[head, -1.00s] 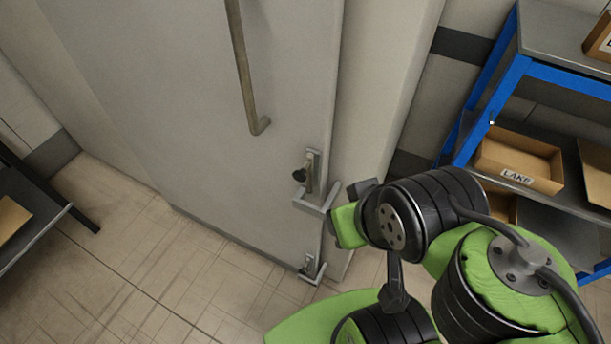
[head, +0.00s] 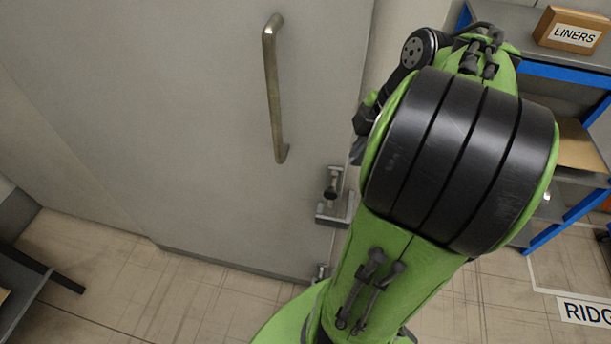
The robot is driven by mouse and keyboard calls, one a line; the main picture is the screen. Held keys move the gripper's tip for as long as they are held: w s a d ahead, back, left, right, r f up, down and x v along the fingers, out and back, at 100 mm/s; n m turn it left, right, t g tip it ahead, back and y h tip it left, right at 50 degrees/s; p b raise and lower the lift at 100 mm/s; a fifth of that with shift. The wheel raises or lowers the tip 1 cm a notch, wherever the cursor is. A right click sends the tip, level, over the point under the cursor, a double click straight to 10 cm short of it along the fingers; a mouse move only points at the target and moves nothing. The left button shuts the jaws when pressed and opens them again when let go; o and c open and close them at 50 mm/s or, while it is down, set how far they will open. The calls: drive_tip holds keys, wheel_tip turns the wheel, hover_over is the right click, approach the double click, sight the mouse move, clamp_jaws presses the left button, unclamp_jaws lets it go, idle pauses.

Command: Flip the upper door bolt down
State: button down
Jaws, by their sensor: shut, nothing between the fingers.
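The grey door (head: 180,110) is shut or nearly so, with a long metal handle (head: 273,95). The upper door bolt (head: 333,182) is below and right of the handle, near the door's edge. Its dark knob shows in front of its plate, and a metal bracket (head: 333,221) sits just under it. A lower bolt (head: 321,271) shows near the floor, partly hidden by my arm. My gripper (head: 357,151) is shut and empty, partly hidden behind my arm. It is above and right of the upper bolt, apart from it in the picture.
A blue-framed shelf (head: 540,68) stands at the right, with a LINERS box (head: 570,30) on top. A dark shelf (head: 25,285) stands at the lower left. The tiled floor (head: 150,290) before the door is clear.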

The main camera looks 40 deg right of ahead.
drive_tip(key=b, duration=0.4)
approach(331, 193)
wheel_tip(331, 193, down, 2)
drive_tip(key=a, duration=0.2)
drive_tip(key=f, duration=0.1)
drive_tip(key=w+f, duration=0.1)
drive_tip(key=f, duration=0.1)
drive_tip(key=d+f, duration=0.1)
drive_tip(key=shift+w+f+b, duration=0.15)
drive_tip(key=shift+w+b, duration=0.2)
wheel_tip(331, 193, down, 8)
drive_tip(key=b, duration=0.7)
drive_tip(key=shift+s+a, duration=0.15)
